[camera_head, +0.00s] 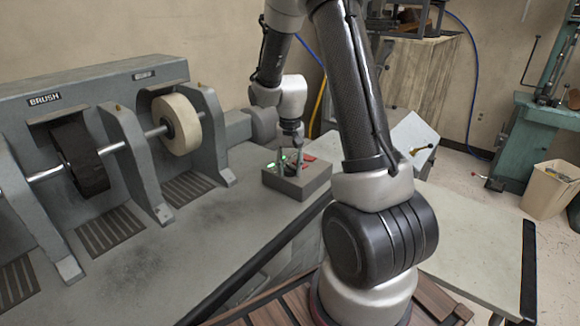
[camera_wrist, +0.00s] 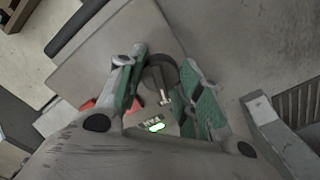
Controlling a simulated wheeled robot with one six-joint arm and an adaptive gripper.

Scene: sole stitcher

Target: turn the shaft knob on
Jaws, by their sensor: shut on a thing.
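The shaft knob (camera_wrist: 160,75) is dark and round with a pale pointer in the wrist view. My gripper (camera_wrist: 164,68) is shut on it, with one green-padded finger on either side. In the head view my gripper (camera_head: 289,148) points down onto a grey control box (camera_head: 306,187) on the bench; the knob is hard to make out there. A green light (camera_wrist: 157,127) is lit beside a small label near the knob. Red parts (camera_wrist: 135,99) show by the left finger. The fingers hide part of the knob's sides.
Left of the box stands a grey machine with a dark brush wheel (camera_head: 80,157) and a cream wheel (camera_head: 176,124) on a shaft. The bench top (camera_head: 200,235) in front is clear. A pale table (camera_head: 470,235) and a bin (camera_head: 549,190) are at the right.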

